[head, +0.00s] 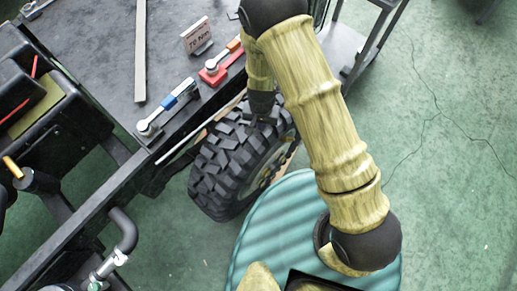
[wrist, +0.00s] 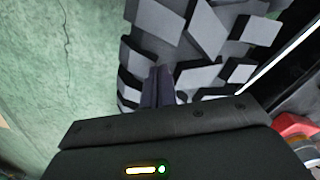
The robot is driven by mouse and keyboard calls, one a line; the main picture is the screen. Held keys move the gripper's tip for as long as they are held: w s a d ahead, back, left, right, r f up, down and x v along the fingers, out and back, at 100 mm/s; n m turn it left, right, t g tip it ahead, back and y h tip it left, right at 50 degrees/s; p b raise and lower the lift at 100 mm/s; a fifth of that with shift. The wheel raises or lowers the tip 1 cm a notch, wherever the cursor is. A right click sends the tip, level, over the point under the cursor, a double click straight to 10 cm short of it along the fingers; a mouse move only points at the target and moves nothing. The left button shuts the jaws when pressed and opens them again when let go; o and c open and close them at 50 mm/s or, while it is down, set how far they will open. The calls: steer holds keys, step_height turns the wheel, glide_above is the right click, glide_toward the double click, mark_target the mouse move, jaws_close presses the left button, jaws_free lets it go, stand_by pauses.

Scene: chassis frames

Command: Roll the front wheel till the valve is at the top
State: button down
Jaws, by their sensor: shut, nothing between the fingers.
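The front wheel (head: 225,170) has a black, deeply lugged tyre and stands upright beside the dark chassis deck in the head view. Its tread fills the upper middle of the wrist view (wrist: 205,45). My gripper (wrist: 157,85) is shut and empty, with its fingertips at the tread; I cannot tell whether they touch it. In the head view the gripper end is at the wheel's upper side, partly hidden by my arm. Only a sliver of the wheel's side face shows, and the valve is not visible in either view.
A frame rail runs along the deck edge left of the wheel. Green floor (head: 450,130) is clear to the right.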

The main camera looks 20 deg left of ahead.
mark_target(249, 143)
steer(key=shift+s, duration=0.1)
steer(key=shift+s+a+f, duration=0.2)
steer(key=shift+s+a, duration=0.05)
steer(key=shift+s, duration=0.55)
steer(key=shift+s+a+f, duration=0.15)
steer(key=shift+s+a, duration=0.1)
steer(key=shift+s, duration=0.5)
steer(key=shift+s, duration=0.1)
steer(key=shift+s+a+f+p, duration=0.15)
steer(key=shift+s+a, duration=0.1)
steer(key=shift+s, duration=0.4)
steer(key=shift+s+a+p, duration=0.15)
steer(key=shift+s+a, duration=0.1)
steer(key=shift+s, duration=0.4)
